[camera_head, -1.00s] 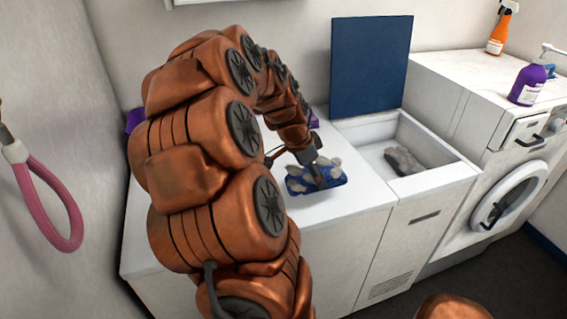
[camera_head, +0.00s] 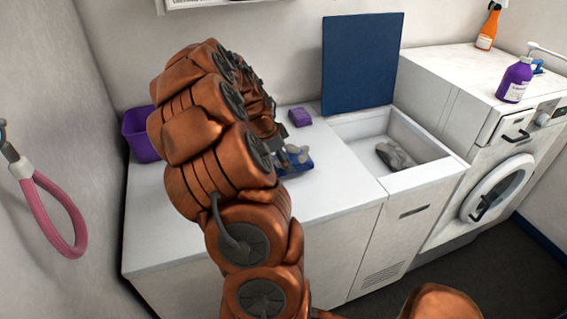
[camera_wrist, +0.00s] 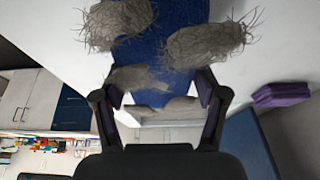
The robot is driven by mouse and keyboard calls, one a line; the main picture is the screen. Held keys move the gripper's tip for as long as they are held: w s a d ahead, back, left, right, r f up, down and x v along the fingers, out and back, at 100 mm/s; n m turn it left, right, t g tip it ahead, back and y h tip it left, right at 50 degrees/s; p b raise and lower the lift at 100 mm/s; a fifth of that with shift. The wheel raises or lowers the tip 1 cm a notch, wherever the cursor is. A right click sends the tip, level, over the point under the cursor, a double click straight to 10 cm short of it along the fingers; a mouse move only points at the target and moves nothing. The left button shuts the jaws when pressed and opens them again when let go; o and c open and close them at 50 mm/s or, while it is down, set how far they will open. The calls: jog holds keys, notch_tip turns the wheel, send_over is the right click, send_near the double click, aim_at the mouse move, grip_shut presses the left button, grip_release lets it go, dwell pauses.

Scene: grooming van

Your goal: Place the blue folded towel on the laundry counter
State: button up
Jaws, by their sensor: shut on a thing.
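The blue folded towel (camera_head: 294,165), with grey clumps of hair on it, is at the white counter (camera_head: 330,195), partly hidden behind my arm in the head view. In the wrist view the towel (camera_wrist: 172,52) lies between the two fingers of my gripper (camera_wrist: 160,92), which is shut on it. The gripper is mostly hidden by my arm in the head view. I cannot tell whether the towel touches the counter top or is held just above it.
To the right is an open basin (camera_head: 425,175) with a grey clump (camera_head: 394,157) inside and a raised blue lid (camera_head: 361,62). A washer (camera_head: 497,185) stands farther right. The counter front is clear.

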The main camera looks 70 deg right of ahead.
jog(key=shift+f, duration=1.05)
jog(key=shift+f, duration=0.1)
jog(key=o, duration=1.1)
jog(key=shift+o, duration=0.2)
